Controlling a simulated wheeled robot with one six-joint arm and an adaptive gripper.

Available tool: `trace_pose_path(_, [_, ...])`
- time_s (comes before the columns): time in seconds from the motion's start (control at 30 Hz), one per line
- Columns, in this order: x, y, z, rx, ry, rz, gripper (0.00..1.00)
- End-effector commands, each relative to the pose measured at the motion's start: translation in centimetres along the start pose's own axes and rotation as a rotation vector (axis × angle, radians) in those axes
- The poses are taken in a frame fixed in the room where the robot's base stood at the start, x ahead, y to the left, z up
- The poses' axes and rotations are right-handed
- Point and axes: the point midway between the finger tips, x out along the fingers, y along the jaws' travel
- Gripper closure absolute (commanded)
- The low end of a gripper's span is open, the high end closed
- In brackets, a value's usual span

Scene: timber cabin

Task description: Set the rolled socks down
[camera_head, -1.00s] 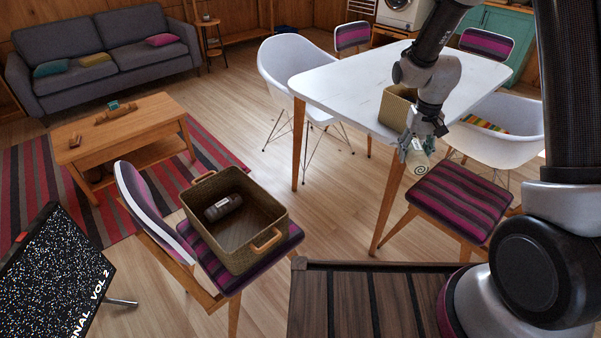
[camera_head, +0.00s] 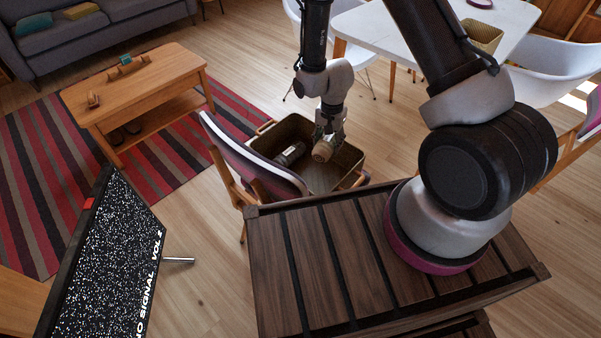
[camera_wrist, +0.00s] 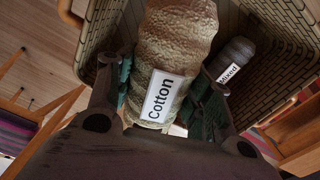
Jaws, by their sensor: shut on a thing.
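The rolled socks (camera_head: 322,152) are a tan roll, with a white "Cotton" label showing in the wrist view (camera_wrist: 160,98). My gripper (camera_head: 328,136) is shut on the socks and holds them over the woven basket (camera_head: 348,160) with wooden handles. In the wrist view the fingers (camera_wrist: 160,100) press on both sides of the roll. Whether the socks touch the basket floor cannot be told. A dark roll (camera_head: 290,153) lies inside the basket to the left of my gripper; its label reads "Mixed" in the wrist view (camera_wrist: 236,62).
The basket sits on a striped chair (camera_head: 250,160) whose back rises at the left. A slatted dark wood surface (camera_head: 340,265) is in front. A screen on a stand (camera_head: 105,265) is at left. A white table (camera_head: 400,30) with another basket (camera_head: 482,36) is at the back right.

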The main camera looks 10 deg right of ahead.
Motion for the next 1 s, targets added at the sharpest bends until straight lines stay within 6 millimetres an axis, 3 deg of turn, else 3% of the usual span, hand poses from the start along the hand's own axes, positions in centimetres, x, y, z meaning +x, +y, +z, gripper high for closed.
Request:
trace_pose_path(0.1, [3.1, 0.7, 2.1, 0.138, -0.001, 0.005, 0.75])
trace_pose_path(0.27, [5.3, 1.2, 3.4, 0.243, 0.001, 0.004, 0.75])
trace_pose_path(0.5, [9.8, 1.3, 3.5, 0.261, 0.001, 0.004, 0.75])
trace_pose_path(0.9, [14.8, 1.2, 3.5, 0.26, 0.001, 0.003, 0.75])
trace_pose_path(1.0, [15.1, 1.1, 3.4, 0.26, 0.002, 0.001, 0.75])
